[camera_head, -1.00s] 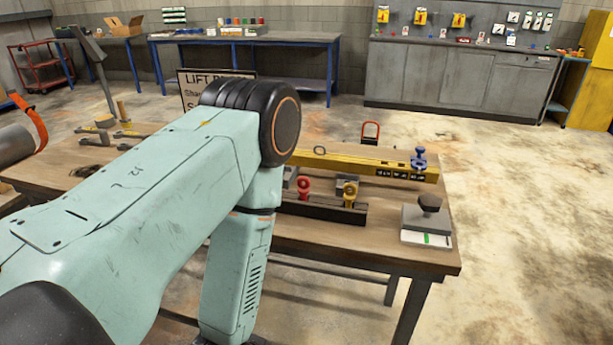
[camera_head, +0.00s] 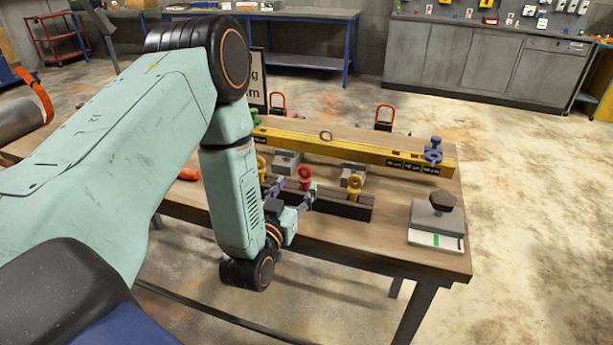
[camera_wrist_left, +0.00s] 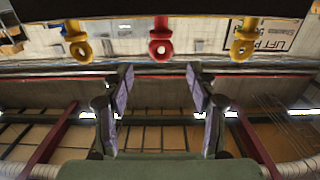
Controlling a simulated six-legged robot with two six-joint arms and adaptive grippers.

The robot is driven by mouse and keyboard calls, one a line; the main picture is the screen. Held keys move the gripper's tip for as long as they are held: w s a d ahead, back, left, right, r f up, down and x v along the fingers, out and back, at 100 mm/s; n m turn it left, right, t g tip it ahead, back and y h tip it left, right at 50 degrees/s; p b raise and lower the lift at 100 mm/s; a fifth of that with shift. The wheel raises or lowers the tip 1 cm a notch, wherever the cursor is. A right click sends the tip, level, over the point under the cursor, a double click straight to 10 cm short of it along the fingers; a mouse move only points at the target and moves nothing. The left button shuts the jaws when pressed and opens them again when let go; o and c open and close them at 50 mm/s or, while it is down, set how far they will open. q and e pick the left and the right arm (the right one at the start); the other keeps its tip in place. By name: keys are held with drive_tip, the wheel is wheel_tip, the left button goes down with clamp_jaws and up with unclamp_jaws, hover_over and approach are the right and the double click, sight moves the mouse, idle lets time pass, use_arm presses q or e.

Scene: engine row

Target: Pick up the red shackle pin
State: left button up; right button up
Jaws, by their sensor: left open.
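The red shackle pin (camera_head: 305,174), with a ringed head, stands in a dark rack (camera_head: 345,206) near the table's front edge, between a yellow pin (camera_head: 355,185) and another yellow pin (camera_head: 261,164). My left gripper (camera_head: 294,191) is open and empty, just in front of the rack. Its purple-padded fingers spread to either side of the red pin's line. In the left wrist view the red pin (camera_wrist_left: 160,42) is centred beyond the open fingertips (camera_wrist_left: 160,72), apart from them. My right gripper is not in view.
A yellow beam (camera_head: 380,157) lies behind the rack, with a blue shackle (camera_head: 433,150) at its right end. Grey blocks stand between them. A grey block with a dark knob (camera_head: 437,214) sits at the table's right. Bare wood lies between rack and block.

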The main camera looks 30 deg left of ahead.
sight(304, 168)
use_arm(q)
drive_tip(key=x, duration=0.4)
drive_tip(key=r+x, duration=0.1)
drive_tip(key=x, duration=0.1)
drive_tip(key=shift+a, duration=0.3)
drive_tip(key=shift+w+d+r, duration=0.1)
drive_tip(key=shift+w+r, duration=0.05)
drive_tip(key=shift+w, duration=0.45)
drive_tip(key=shift+w+f, duration=0.3)
drive_tip(key=shift+w, duration=0.1)
drive_tip(key=shift+a, duration=0.3)
drive_tip(key=shift+c, duration=0.5)
drive_tip(key=shift+s+d+r, duration=0.25)
drive_tip(key=c, duration=0.5)
drive_tip(key=shift+w+a+f, duration=0.1)
drive_tip(key=shift+w+f, duration=0.05)
drive_tip(key=shift+f, duration=0.05)
drive_tip(key=c, duration=0.4)
clamp_jaws()
